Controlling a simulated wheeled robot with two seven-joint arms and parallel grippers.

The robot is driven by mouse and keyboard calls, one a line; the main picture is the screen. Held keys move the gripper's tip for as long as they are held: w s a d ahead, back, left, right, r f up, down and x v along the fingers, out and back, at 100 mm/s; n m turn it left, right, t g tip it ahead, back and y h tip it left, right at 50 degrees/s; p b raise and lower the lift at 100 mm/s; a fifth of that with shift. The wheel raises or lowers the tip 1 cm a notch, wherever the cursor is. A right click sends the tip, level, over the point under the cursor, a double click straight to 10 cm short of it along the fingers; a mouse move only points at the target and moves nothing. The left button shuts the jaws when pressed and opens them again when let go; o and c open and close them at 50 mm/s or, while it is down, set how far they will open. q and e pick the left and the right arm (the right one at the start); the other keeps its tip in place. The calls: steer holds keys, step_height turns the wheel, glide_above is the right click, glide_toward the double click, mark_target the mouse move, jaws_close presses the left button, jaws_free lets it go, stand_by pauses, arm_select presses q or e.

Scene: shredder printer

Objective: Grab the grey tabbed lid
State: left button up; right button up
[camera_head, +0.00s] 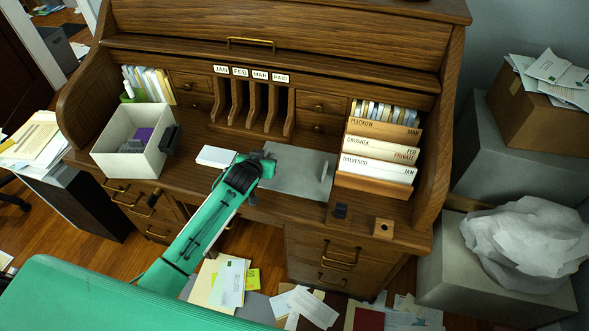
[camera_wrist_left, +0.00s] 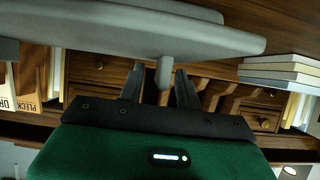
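The grey tabbed lid (camera_head: 290,182) is a flat grey plate over the middle of the desk, with an upright tab near its right side. In the left wrist view the lid (camera_wrist_left: 130,30) spans the top of the picture, and a small grey tab (camera_wrist_left: 164,72) points down between my fingers. My left gripper (camera_head: 266,166) is at the lid's left edge. In the left wrist view its fingers (camera_wrist_left: 160,88) are apart, with gaps on both sides of the tab. I cannot tell whether the lid rests on the desk. My right gripper is out of view.
A white open bin (camera_head: 104,152) stands at the left of the desk, near a small white block (camera_head: 215,156). Labelled file folders (camera_head: 377,158) stand at the right. Pigeonholes (camera_head: 250,105) are behind. Papers (camera_head: 232,283) litter the floor.

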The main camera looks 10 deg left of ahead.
arm_select(q)
steer(key=shift+w, duration=0.1)
jaws_close()
